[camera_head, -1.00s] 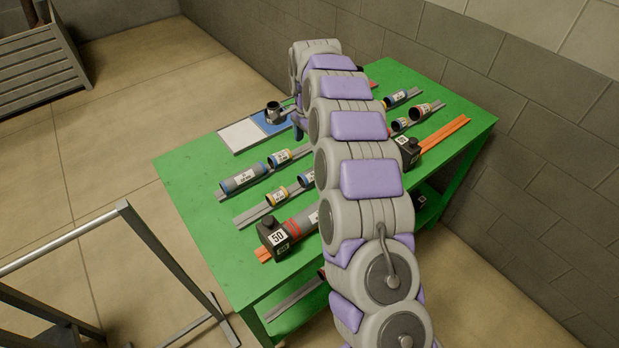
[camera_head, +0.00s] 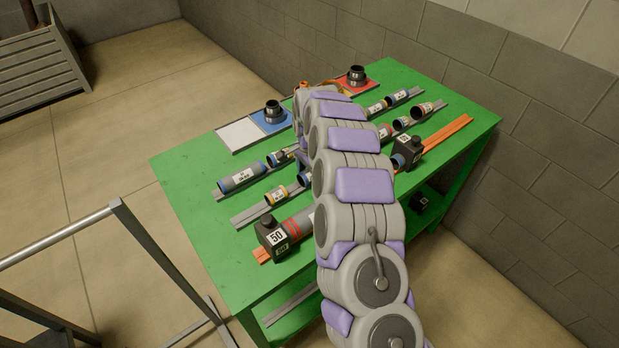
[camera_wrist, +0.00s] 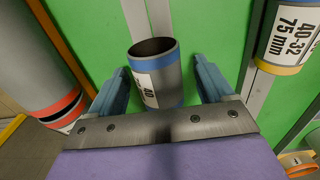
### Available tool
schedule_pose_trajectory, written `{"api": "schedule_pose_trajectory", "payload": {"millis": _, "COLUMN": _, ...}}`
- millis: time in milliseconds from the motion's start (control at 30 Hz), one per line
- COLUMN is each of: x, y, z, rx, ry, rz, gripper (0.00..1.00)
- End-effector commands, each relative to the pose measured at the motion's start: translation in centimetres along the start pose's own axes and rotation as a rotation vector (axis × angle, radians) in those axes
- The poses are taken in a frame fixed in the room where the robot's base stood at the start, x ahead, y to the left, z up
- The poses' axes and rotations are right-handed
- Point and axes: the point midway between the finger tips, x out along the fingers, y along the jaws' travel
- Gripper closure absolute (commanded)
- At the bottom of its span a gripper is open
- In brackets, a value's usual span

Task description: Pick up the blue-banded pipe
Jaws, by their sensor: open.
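In the wrist view, a short grey pipe with a blue band (camera_wrist: 168,84) and a white label lies between the two fingers of my open gripper (camera_wrist: 162,86). Its dark hollow end faces the top of the picture. I see a finger on each side of it, and no clear grip on it. In the head view, my gripper (camera_head: 303,160) is low over the middle of the green table, among the pipe rows, partly hidden by my arm. I cannot tell there which pipe lies between the fingers.
A yellow-banded pipe (camera_wrist: 286,38) lies to the right in the wrist view, and a large orange-banded pipe (camera_wrist: 40,75) to the left. On the green table (camera_head: 185,172) stand a black block marked 50 (camera_head: 272,236), a blue-and-white tray (camera_head: 240,136) and a red pad (camera_head: 350,85).

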Motion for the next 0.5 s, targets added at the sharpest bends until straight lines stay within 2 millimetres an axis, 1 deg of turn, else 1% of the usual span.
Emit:
{"api": "schedule_pose_trajectory", "payload": {"millis": 200, "x": -0.03, "y": -0.03, "z": -0.01, "rx": 0.0, "ry": 0.001, "rz": -0.002, "gripper": 0.19}}
{"api": "schedule_pose_trajectory", "payload": {"millis": 500, "x": -0.04, "y": -0.04, "z": -0.01, "rx": 0.0, "ry": 0.001, "rz": -0.002, "gripper": 0.48}}
